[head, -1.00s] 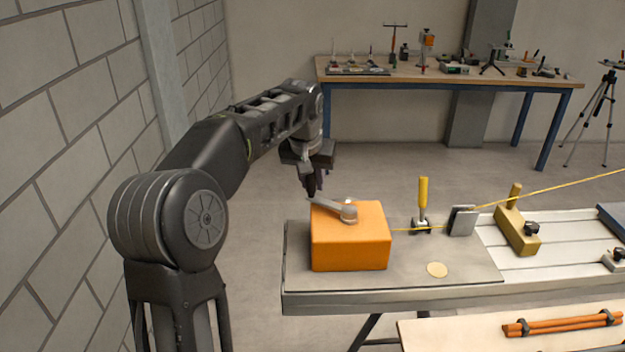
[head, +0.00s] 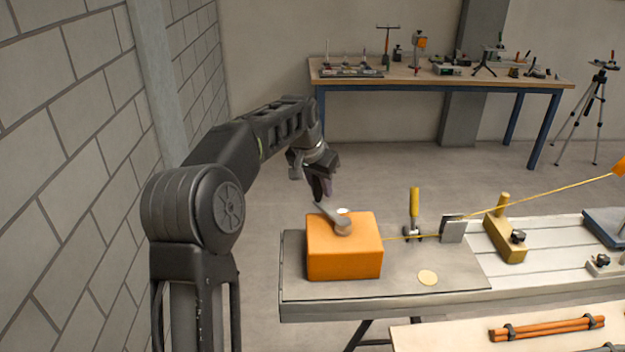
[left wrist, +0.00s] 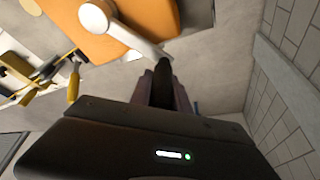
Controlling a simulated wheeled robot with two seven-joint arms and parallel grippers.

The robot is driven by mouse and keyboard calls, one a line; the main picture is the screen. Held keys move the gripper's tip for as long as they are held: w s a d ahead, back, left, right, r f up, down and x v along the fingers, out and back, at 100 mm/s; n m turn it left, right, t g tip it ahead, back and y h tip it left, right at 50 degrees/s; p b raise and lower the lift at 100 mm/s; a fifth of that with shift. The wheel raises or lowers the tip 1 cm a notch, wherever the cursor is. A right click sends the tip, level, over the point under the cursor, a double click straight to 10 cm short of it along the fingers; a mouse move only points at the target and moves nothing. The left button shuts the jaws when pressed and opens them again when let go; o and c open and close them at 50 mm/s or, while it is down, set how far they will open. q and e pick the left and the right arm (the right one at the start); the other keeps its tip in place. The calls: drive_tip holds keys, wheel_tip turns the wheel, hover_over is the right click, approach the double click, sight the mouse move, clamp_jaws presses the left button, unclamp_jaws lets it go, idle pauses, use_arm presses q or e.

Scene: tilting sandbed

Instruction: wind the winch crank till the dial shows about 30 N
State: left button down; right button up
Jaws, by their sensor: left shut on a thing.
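The orange winch box (head: 343,250) stands on the left end of the grey bench. Its grey crank (head: 331,217) lies on top, the arm pointing back and left from the hub. My left gripper (head: 321,190) is at the crank's outer end, shut on its handle. In the left wrist view the pale crank arm (left wrist: 138,38) runs from its hub to the dark fingers (left wrist: 163,85), which hide most of the handle. A yellow rope (head: 545,194) runs from the winch to the upper right. I cannot make out a dial or its reading. My right gripper is not in view.
A yellow-handled upright tool (head: 414,205), a small metal plate (head: 453,229) and a brass-coloured block (head: 506,238) stand right of the winch. A tan disc (head: 427,277) lies on the bench. The block wall (head: 60,180) rises to the left.

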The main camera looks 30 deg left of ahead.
use_arm(q)
drive_tip(key=shift+w+d, duration=0.2)
drive_tip(key=shift+w, duration=0.05)
drive_tip(key=c, duration=1.2)
unclamp_jaws()
drive_tip(key=shift+c, duration=0.2)
drive_tip(key=shift+r, duration=0.1)
drive_tip(key=b+v, duration=0.1)
drive_tip(key=v, duration=0.6)
drive_tip(key=shift+s+r, duration=0.2)
drive_tip(key=shift+r, duration=0.1)
